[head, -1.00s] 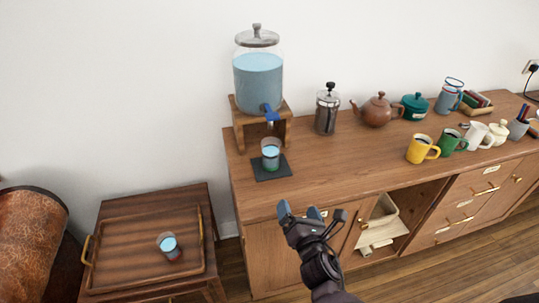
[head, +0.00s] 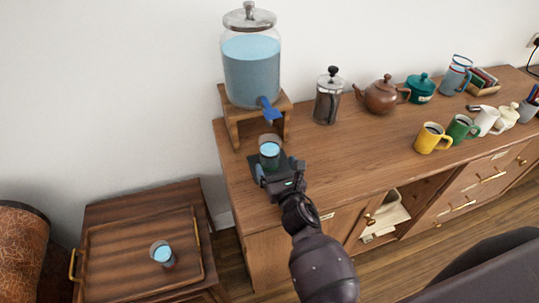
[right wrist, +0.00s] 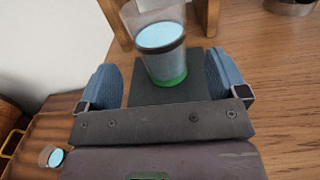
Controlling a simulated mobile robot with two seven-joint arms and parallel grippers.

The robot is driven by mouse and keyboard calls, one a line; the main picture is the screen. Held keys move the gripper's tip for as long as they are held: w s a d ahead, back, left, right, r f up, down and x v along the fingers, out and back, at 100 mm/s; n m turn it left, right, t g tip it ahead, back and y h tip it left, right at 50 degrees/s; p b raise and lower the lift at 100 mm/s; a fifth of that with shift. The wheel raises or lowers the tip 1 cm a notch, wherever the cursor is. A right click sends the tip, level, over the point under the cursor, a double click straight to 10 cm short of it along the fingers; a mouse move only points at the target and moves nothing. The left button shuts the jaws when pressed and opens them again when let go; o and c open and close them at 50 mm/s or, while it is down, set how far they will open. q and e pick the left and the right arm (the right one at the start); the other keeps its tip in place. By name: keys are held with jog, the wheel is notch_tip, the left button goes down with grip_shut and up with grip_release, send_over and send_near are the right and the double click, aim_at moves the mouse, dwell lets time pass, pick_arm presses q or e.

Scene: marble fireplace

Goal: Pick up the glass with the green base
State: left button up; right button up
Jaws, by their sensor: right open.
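The glass with the green base (right wrist: 163,55) stands upright on a dark square mat (right wrist: 146,96) and holds light blue liquid. In the head view the glass (head: 269,152) is in front of the dispenser stand, its lower part partly hidden by my gripper. My right gripper (head: 275,172) is at the near side of the glass. In the right wrist view its blue fingers (right wrist: 165,80) are open and spread to the left and right of the glass, with nothing held. I see no contact with the glass. My left gripper is not in view.
A drink dispenser (head: 251,70) on a wooden stand (head: 232,127) is right behind the glass. A French press (head: 328,97), teapot (head: 382,96) and yellow mug (head: 433,138) stand to the right. Another glass (head: 162,254) is on a wooden tray (head: 110,268) at lower left.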

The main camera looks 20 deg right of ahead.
aim_at(267, 144)
jog(key=shift+w+a+r, duration=0.1)
jog(key=shift+w, duration=1.55)
jog(key=shift+w+a+r, duration=0.1)
jog(key=shift+w, duration=1.55)
jog(key=c, duration=1.3)
